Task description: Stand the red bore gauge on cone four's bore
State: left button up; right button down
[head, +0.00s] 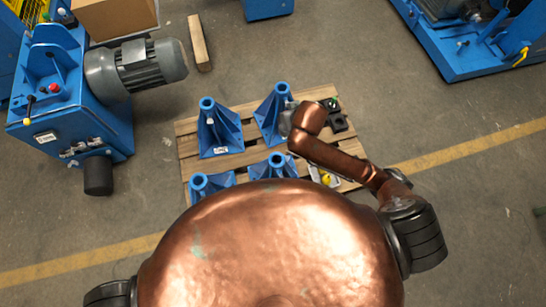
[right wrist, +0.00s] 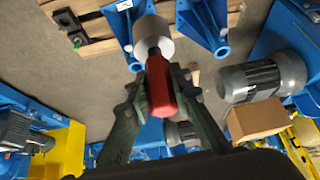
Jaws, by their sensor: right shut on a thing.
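In the right wrist view my right gripper (right wrist: 158,76) is shut on the red bore gauge (right wrist: 160,92). A wide pale cylinder (right wrist: 152,36) shows at the gauge's far end. It overlaps a blue cone (right wrist: 118,25) behind it; I cannot tell whether they touch. A second blue cone (right wrist: 205,22) stands beside it. In the head view blue cones stand on the pallet: back left (head: 219,135), back right (head: 268,115), front left (head: 210,183) and front right (head: 274,166). My right gripper (head: 286,119) is beside the back right cone, mostly hidden by my arm. Cone four's number is unreadable. My left gripper is out of view.
The wooden pallet (head: 186,143) carries black blocks with a green piece (head: 332,103) at right and a yellow item (head: 326,180) in front. A blue machine with a grey motor (head: 135,66) stands left. A timber (head: 199,43) lies behind. Floor right of the pallet is clear.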

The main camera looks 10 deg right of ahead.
jog(key=s+a+f+n+y, duration=0.1)
jog(key=s+a+f+n, duration=0.1)
jog(key=s+a+f, duration=0.4)
jog(key=s+a+f+n+y, duration=0.1)
jog(key=s+a+f+n, duration=0.1)
jog(key=s+a+f, duration=0.5)
jog(key=w+d+f+b, duration=0.3)
jog(key=w+d+f, duration=0.7)
jog(key=w+f, duration=0.3)
jog(key=shift+w+f, duration=0.25)
jog(key=shift+f, duration=0.55)
jog(key=shift+f, duration=0.65)
jog(key=c, duration=1.7)
grip_release()
jog(key=shift+s+f, duration=0.1)
jog(key=shift+c, duration=0.2)
